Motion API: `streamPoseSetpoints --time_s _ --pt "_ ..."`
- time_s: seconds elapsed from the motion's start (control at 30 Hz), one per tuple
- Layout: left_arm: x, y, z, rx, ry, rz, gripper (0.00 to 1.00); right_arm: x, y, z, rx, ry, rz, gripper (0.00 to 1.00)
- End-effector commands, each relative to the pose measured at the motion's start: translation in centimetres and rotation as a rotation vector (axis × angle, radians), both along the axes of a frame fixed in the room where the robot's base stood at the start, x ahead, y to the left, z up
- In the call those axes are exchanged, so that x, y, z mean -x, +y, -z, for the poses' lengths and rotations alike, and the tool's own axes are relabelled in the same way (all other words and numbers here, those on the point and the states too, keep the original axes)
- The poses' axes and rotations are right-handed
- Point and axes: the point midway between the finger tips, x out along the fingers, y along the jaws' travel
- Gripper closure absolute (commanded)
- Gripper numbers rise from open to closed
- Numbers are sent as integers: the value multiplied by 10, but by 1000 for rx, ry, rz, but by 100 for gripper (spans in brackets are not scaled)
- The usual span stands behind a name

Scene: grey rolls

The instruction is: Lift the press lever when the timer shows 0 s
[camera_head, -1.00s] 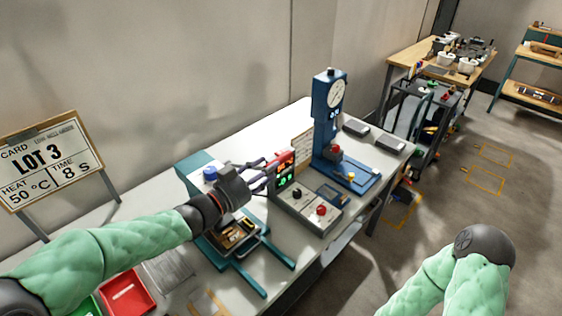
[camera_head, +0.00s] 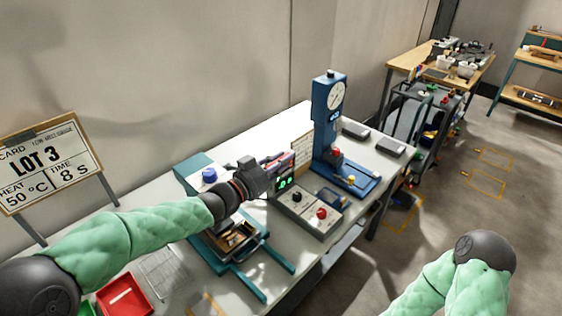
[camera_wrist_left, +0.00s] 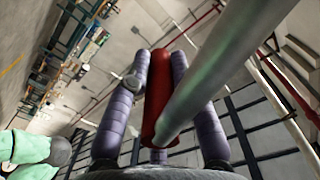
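The teal press (camera_head: 192,172) stands on the white bench, with a blue knob (camera_head: 209,175) on top and a part in its lower frame. My left gripper (camera_head: 279,162) is right of the knob, in front of the control box. In the left wrist view its purple fingers lie on both sides of the lever's red grip (camera_wrist_left: 158,95), which fills the gap between them; a metal rod (camera_wrist_left: 215,75) crosses in front. The timer display (camera_head: 286,183) glows green, partly covered by my gripper; I cannot read its number surely. My right gripper is out of view.
A card (camera_head: 48,165) reads LOT 3, 50 °C, 8 s. The control box (camera_head: 306,212) has black and red knobs. A blue gauge press (camera_head: 328,120) stands behind it. A red tray (camera_head: 124,296) lies at front left.

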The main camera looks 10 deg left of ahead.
Motion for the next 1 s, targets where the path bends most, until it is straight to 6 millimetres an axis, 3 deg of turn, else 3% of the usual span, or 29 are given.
streamPoseSetpoints --time_s 0.27,0.47,1.0 --pt "0 1 -3 8 5 0 100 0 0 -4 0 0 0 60" --pt "-4 6 -16 51 32 0 100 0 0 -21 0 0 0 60" --pt "-31 47 -74 321 211 -3 100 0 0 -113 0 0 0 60"
